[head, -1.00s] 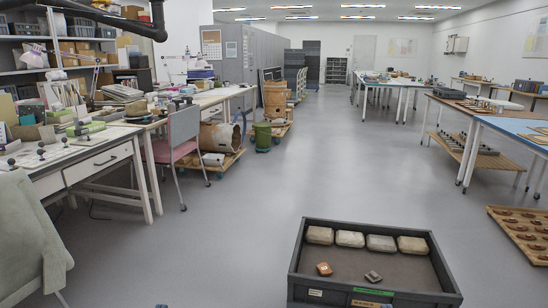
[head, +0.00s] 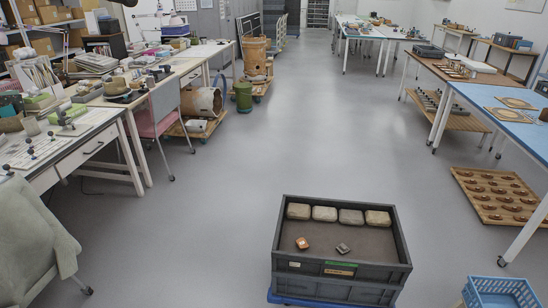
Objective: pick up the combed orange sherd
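A small orange sherd (head: 302,243) lies on the floor of a dark grey crate (head: 281,232) at the bottom centre of the head view. Any combing on it is too small to make out. A small grey sherd (head: 343,248) lies to its right, apart from it. Several pale, rounded blocks (head: 325,214) stand in a row along the crate's far wall. Neither of my grippers is in view.
The crate stands on a blue base (head: 330,303). A blue basket (head: 500,290) is at the bottom right. A wooden tray of round brown pieces (head: 498,197) lies under the blue-topped table (head: 510,115). Cluttered desks (head: 85,140) line the left. The central floor (head: 270,130) is clear.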

